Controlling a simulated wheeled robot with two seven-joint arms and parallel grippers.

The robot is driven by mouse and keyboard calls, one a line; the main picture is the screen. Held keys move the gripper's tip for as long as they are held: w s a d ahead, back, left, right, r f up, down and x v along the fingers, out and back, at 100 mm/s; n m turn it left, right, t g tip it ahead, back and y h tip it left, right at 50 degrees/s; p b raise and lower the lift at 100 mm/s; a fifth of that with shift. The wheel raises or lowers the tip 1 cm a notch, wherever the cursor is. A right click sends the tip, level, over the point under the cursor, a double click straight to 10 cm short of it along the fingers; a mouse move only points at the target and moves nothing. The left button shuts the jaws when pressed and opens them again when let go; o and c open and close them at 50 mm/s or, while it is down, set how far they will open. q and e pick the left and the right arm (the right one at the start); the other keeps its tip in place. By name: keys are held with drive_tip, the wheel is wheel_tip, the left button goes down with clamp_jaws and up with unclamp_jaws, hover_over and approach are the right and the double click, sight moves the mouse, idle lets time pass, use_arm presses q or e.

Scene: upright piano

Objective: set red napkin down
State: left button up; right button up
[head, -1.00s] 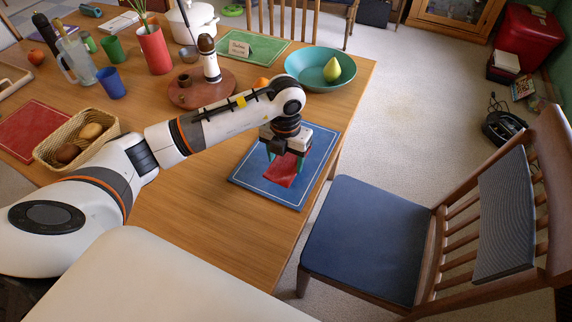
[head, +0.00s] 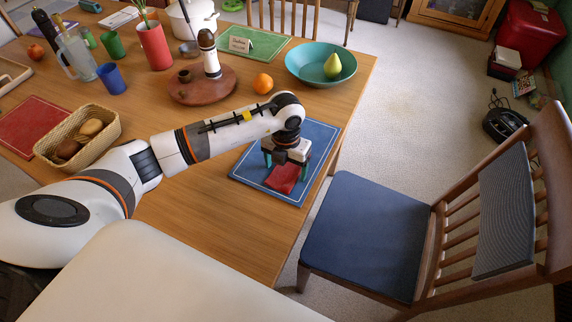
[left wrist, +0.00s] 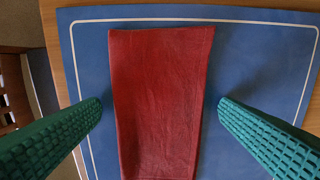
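The red napkin (head: 284,178) is a folded strip lying on the blue placemat (head: 247,165) at the table's right front corner. In the left wrist view the napkin (left wrist: 160,100) looks flat, and the placemat (left wrist: 250,60) shows on both sides of it. My left gripper (head: 286,165) is right over the napkin. Its green fingers (left wrist: 160,105) are open, one on each side of the napkin, with gaps between. The near end of the napkin is cut off in the wrist view. My right gripper is not in view.
A blue chair (head: 365,235) stands close to the table's right edge. A teal bowl (head: 305,62) with a pear, an orange (head: 262,83) and a round wooden board (head: 190,92) lie behind the placemat. A bread basket (head: 50,140) is at left. The front tabletop (head: 215,225) is clear.

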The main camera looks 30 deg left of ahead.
sight(286, 170)
use_arm(q)
wheel_tip(286, 170, up, 12)
drive_tip(key=shift+r+b, duration=0.2)
drive_tip(key=shift+b, duration=0.2)
idle(0.7)
